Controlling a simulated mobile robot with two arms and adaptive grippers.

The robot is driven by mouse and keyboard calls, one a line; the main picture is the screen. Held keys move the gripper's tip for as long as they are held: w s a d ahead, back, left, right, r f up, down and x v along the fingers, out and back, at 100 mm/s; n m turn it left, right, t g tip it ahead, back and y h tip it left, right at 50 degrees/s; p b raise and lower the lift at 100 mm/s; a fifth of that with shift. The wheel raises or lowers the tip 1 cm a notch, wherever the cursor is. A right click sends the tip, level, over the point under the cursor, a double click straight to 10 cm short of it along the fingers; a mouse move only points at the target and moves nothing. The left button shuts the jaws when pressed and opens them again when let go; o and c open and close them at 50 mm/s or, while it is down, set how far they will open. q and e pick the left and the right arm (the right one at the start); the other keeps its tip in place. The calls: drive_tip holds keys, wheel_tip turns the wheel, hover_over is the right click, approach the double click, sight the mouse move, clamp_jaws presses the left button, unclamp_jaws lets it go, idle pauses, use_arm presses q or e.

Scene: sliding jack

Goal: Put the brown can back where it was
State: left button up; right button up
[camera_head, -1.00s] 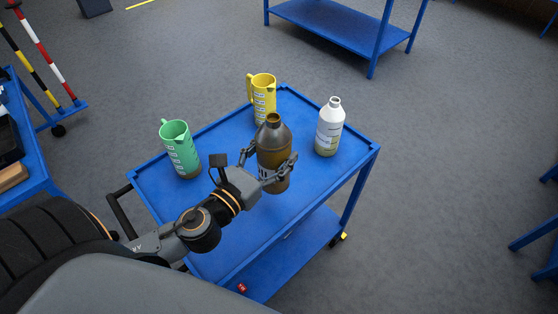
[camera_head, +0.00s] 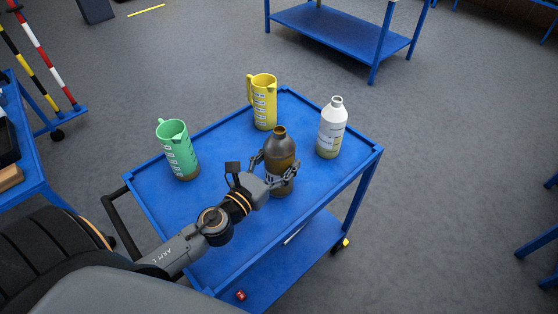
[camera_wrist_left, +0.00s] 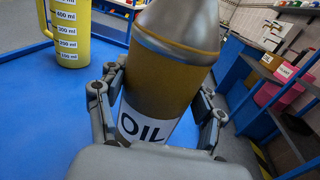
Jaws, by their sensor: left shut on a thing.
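The brown can (camera_head: 280,150), a bottle-shaped one, stands upright over the blue cart top (camera_head: 222,225). In the left wrist view the brown can (camera_wrist_left: 165,75) shows a white label reading OIL. My left gripper (camera_head: 281,175) reaches in from the left and is shut around the can's lower body, with a finger on each side in the left wrist view. The can's base is close to the cart top, but I cannot tell whether it touches. My right gripper is not in view.
On the cart, a green jug (camera_head: 177,150) stands left, a yellow jug (camera_head: 263,100) behind the can, and a white bottle (camera_head: 331,128) to its right. The front of the cart top is clear.

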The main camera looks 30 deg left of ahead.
use_arm(q)
drive_tip(key=o, duration=1.2)
drive_tip(key=shift+f, duration=0.2)
drive_tip(key=o, duration=0.5)
drive_tip(key=shift+r, duration=0.1)
drive_tip(key=shift+c, duration=0.2)
